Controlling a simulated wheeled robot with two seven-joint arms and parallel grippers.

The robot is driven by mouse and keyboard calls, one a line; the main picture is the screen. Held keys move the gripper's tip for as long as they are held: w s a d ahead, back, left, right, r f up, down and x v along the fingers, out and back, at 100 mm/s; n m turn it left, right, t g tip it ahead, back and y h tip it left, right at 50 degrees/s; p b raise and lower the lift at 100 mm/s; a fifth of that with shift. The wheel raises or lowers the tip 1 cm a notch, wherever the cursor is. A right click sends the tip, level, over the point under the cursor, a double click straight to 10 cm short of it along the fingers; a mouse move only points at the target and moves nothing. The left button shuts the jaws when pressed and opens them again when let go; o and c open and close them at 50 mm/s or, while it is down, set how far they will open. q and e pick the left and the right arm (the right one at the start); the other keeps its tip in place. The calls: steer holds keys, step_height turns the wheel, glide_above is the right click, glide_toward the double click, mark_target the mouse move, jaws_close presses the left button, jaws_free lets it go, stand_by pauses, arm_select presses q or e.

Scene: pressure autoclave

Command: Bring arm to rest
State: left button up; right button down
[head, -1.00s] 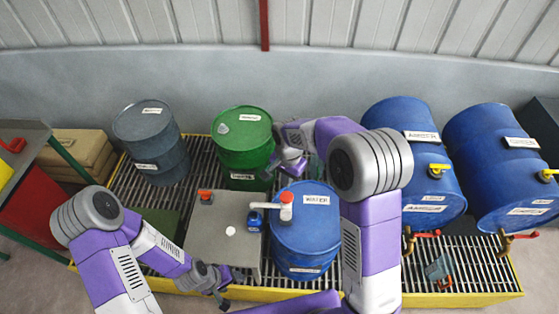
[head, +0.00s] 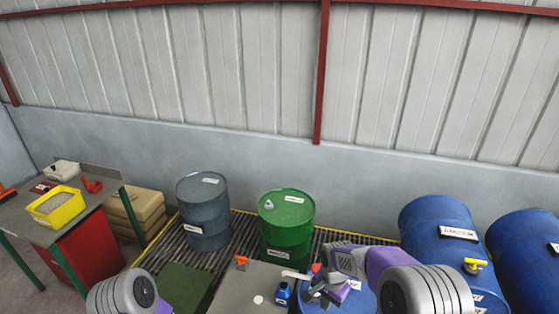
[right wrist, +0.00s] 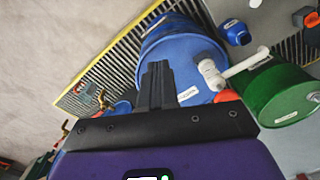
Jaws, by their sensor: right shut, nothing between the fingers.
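My right gripper (head: 318,292) is shut and empty in the head view. It hangs over the blue water drum (head: 362,300) and hides part of it and of its pump, whose white spout (head: 296,275) shows. In the right wrist view the fingers of my right gripper (right wrist: 157,72) are together, with the blue drum (right wrist: 182,48) behind them and the white pump (right wrist: 212,76) beside them. Of my left arm only a rounded joint (head: 125,294) shows at the bottom of the head view; its gripper is out of frame.
A green drum (head: 287,225) and a grey drum (head: 204,215) stand on the grating behind. A small blue bottle (head: 282,293) sits on a grey box (head: 245,290) left of the gripper. Large blue drums (head: 437,222) lie at right. A workbench (head: 85,208) stands at left.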

step_height(320, 180, down, 10)
steer(key=n+y+b, duration=0.1)
steer(key=b, duration=0.2)
arm_select(q)
step_height(320, 180, down, 14)
steer(key=w+b, duration=0.1)
steer(key=b, duration=0.8)
steer(key=shift+w+r+b, duration=0.2)
steer(key=shift+b, duration=0.15)
arm_select(e)
steer(key=s+a+f+n+y, duration=0.1)
steer(key=s+a+f+n, duration=0.1)
steer(key=s+f, duration=0.7)
steer(key=s+a+f+n+y, duration=0.1)
steer(key=s+f+n+y, duration=0.1)
steer(key=s+f, duration=0.7)
step_height(320, 180, down, 5)
steer(key=shift+s+a+r+n+t, duration=0.15)
steer(key=shift+s+a+n+t, duration=0.2)
steer(key=shift+n, duration=0.15)
